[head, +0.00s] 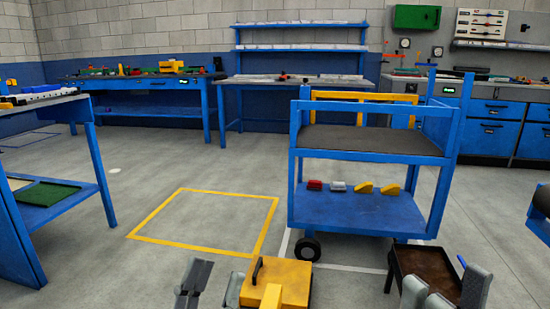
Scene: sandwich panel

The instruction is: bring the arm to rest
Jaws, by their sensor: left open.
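My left gripper (212,285) is at the bottom edge of the head view, left of centre. Its grey fingers are apart, with nothing seen between them. My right gripper (444,291) is at the bottom right, in front of a low dark brown tray stand (432,263). Its fingers look spread apart, and I see nothing held. The lower parts of both grippers are cut off by the frame. A yellow boxy shape (290,282) with a dark handle lies just right of my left gripper; its lower part is cut off.
A blue two-shelf cart (370,141) stands ahead, with red, grey and yellow pieces on its lower shelf. A blue table (88,140) is at the left. Workbenches (295,80) line the back wall. The floor inside the yellow outline (205,222) is clear.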

